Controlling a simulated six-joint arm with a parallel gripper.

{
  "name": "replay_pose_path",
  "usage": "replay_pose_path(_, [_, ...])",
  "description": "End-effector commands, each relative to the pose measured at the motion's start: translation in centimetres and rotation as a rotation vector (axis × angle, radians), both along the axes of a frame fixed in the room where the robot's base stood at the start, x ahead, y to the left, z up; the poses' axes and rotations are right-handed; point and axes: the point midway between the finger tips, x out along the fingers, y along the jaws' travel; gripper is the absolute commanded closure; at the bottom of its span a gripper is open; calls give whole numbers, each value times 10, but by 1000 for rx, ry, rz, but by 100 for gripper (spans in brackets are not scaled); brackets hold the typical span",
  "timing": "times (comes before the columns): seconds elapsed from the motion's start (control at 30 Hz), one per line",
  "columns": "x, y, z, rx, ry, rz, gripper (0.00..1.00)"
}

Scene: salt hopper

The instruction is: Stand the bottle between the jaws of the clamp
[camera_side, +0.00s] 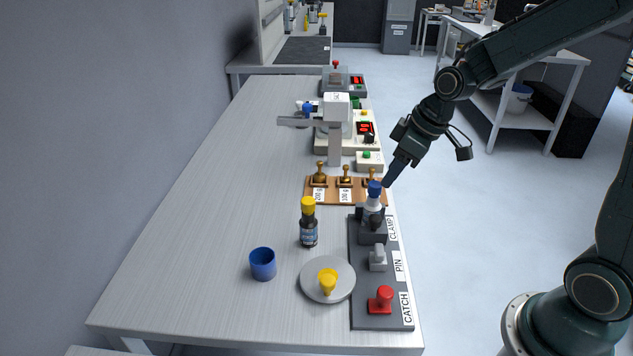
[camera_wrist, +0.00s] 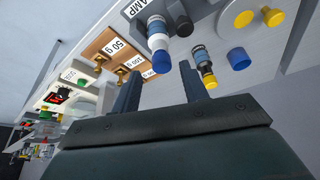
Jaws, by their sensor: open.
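A pale bottle with a blue cap (camera_side: 373,205) stands upright at the clamp (camera_side: 373,238) on the dark plate; its base is hidden by the clamp's front parts, so I cannot tell how it sits between the jaws. In the wrist view, this blue-capped bottle (camera_wrist: 158,36) shows between my open fingers. My gripper (camera_side: 388,183) is beside the blue cap, just to its right and at about its height; in the wrist view my gripper (camera_wrist: 158,80) is empty. A dark bottle with a yellow cap (camera_side: 308,228) stands apart on the table, left of the clamp.
The dark plate also bears a grey pin (camera_side: 378,257) and a red catch (camera_side: 382,299). A blue cup (camera_side: 263,264) and a grey disc (camera_side: 342,293) with a yellow piece stand to the left. Brass weights on a wooden rack (camera_side: 331,198) are close behind. The table's left side is clear.

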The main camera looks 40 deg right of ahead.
Motion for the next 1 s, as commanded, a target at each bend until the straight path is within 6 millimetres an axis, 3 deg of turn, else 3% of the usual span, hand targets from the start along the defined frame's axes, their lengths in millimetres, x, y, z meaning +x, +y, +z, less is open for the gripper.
replay_pose_path(0.3, [-9,-4,25,0,-1,0,56])
replay_pose_path(1.0, [-11,-4,28,0,1,0,56])
